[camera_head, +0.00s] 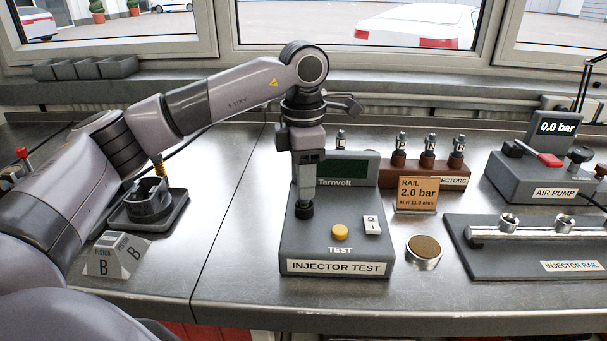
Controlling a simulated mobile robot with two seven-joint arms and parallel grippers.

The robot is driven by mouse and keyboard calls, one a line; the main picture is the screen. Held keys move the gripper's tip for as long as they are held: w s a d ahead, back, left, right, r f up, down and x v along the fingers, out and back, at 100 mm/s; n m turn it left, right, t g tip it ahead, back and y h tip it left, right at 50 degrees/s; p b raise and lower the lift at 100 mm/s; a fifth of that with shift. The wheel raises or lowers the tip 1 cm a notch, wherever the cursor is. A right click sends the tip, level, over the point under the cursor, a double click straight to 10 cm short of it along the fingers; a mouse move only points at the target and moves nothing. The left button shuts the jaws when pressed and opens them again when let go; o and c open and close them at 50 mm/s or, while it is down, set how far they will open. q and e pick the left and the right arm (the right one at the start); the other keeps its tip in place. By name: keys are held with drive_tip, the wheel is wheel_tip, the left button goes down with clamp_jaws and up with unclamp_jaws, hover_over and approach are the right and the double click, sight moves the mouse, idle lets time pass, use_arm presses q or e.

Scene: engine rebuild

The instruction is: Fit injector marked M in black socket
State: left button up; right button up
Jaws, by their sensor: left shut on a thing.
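My left gripper (305,190) points straight down over the left part of the grey injector test box (336,267). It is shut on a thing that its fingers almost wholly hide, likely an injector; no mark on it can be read. Right under the fingertips is a round black socket (304,211) on top of the test box. I cannot tell how far the held thing sits in it. Several injectors stand in a brown rack (400,175) behind, one of them (430,146) bearing a small letter tag. My right gripper is out of view.
The injector rail (540,245) and air pump (540,180) are farther right. A piston block (115,255) lies left.

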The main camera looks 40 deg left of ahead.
use_arm(q)
drive_tip(key=shift+f, duration=0.55)
idle(0.5)
drive_tip(key=o, duration=1.1)
drive_tip(key=shift+r, duration=0.1)
drive_tip(key=shift+r+p, duration=2.85)
drive_tip(key=shift+r, duration=0.9)
drive_tip(key=shift+f, duration=0.1)
